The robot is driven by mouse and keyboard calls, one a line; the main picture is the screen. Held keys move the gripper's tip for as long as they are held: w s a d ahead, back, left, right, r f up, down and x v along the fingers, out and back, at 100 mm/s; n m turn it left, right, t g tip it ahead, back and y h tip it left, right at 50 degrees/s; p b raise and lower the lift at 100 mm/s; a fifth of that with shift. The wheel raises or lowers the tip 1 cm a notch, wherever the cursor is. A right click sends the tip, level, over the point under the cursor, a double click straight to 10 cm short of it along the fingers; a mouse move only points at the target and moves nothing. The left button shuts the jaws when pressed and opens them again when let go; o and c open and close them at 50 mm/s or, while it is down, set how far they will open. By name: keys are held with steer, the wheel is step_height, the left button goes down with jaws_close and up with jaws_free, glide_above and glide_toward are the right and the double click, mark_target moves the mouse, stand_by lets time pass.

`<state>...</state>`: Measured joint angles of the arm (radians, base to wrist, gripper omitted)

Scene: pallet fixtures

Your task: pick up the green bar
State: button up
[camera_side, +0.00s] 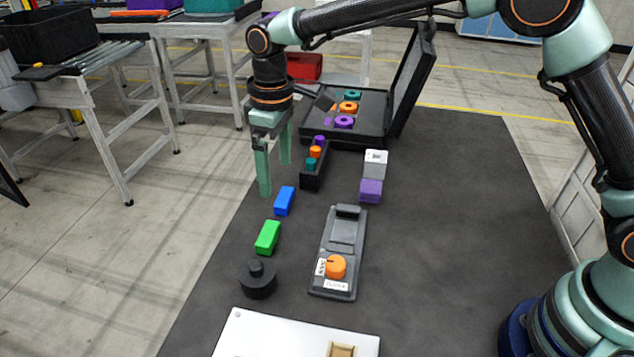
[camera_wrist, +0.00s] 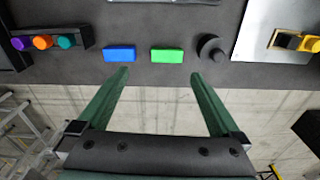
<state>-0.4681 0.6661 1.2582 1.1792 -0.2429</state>
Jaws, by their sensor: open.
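The green bar (camera_side: 267,238) lies on the dark table mat between a blue bar (camera_side: 284,201) and a black knobbed disc (camera_side: 258,280). In the wrist view the green bar (camera_wrist: 167,56) lies beyond the fingertips, between the blue bar (camera_wrist: 120,54) on its left and the black disc (camera_wrist: 211,47) on its right. My gripper (camera_side: 273,178) points down with its green fingers spread and nothing between them. In the side view it is farther back than the green bar, near the table's left edge. In the wrist view both fingers (camera_wrist: 158,78) are spread wide.
A dark rack (camera_side: 314,176) with coloured pegs stands behind the blue bar. A grey fixture with an orange knob (camera_side: 336,267) lies right of the green bar. Grey and purple blocks (camera_side: 371,191) and an open black case (camera_side: 391,112) are farther back. A white plate (camera_side: 250,338) is in front.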

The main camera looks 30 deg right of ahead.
step_height(320, 180, down, 2)
steer(key=a+f, duration=0.1)
steer(key=a, duration=0.1)
glide_above(270, 233)
steer(key=shift+n, duration=0.3)
step_height(270, 233, down, 7)
steer(key=shift+s+r, duration=0.15)
steer(key=shift+r, duration=0.05)
steer(key=shift+f, duration=2.65)
steer(key=shift+w, duration=0.2)
steer(key=shift+c, duration=0.3)
steer(key=c, duration=1.1)
steer(key=shift+r, duration=0.15)
